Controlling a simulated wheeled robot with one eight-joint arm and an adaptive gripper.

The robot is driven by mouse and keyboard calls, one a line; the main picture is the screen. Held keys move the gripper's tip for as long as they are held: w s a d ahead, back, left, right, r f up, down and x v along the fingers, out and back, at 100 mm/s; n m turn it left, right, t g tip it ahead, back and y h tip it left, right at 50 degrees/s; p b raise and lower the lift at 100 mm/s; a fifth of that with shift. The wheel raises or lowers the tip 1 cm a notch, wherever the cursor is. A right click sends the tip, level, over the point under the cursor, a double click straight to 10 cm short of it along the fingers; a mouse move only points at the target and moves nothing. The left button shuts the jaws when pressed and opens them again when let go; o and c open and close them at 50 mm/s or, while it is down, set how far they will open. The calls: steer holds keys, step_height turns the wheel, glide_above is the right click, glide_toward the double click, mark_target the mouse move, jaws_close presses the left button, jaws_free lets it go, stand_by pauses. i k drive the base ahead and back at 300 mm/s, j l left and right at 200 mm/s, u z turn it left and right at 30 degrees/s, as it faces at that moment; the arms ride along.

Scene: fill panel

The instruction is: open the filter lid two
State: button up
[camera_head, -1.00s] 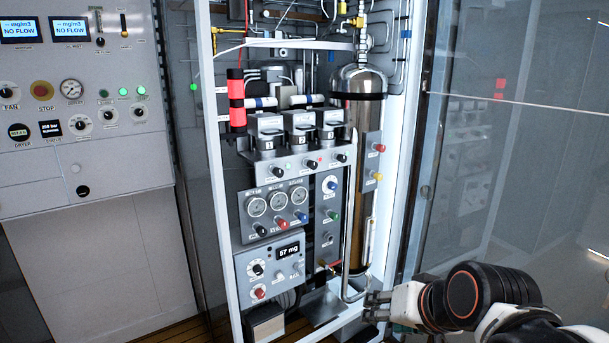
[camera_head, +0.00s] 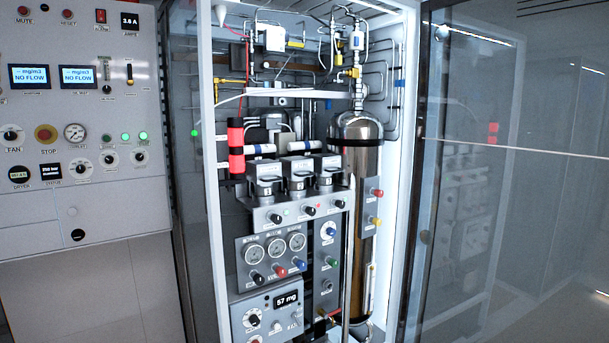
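Three grey filter housings stand in a row inside the open cabinet in the head view. The middle one, with its lid (camera_head: 297,165), sits between the left housing (camera_head: 265,179) and the right housing (camera_head: 328,171). Their tops look down over the dark-banded bodies, but the lids are too small to tell the latch details. My gripper is not in view, and no part of my arm shows.
A panel with three gauges (camera_head: 276,249) and a "57 mg" display box (camera_head: 269,309) lie below the filters. A tall metal cylinder (camera_head: 358,134) stands to the right, a red cylinder (camera_head: 236,148) to the left. A glass door (camera_head: 515,215) is at the right.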

mark_target(295, 166)
steer(key=i+l, duration=0.1)
steer(key=i, duration=1.05)
